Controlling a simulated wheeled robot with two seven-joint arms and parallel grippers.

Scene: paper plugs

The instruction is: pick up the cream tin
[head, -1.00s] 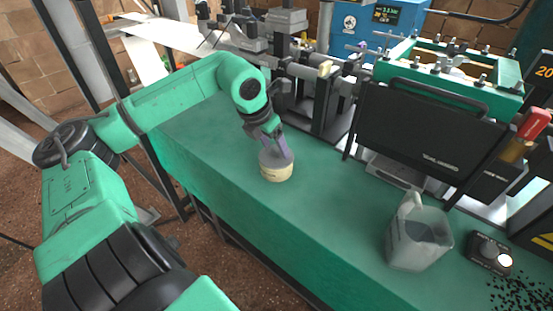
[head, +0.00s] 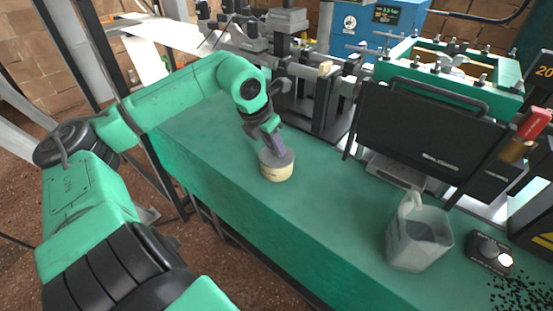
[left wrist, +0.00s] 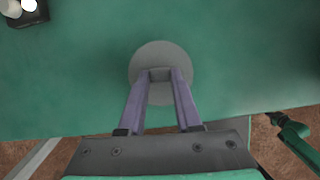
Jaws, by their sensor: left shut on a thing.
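The cream tin (head: 277,172) stands upright on the green bench, with a pale cream side and a grey top. In the left wrist view its round grey top (left wrist: 160,54) shows with a small raised block, likely a knob, at its middle. My left gripper (head: 275,152) comes down on the tin from above. In the left wrist view the two purple fingers (left wrist: 160,80) are shut on the knob of the tin. The tin appears to rest on the bench. My right gripper is not in view.
The green bench top (head: 335,215) is clear around the tin. A grey jug (head: 418,240) and a small control box (head: 490,252) stand to the right. A black panel (head: 428,140) and metal machinery (head: 320,100) line the back.

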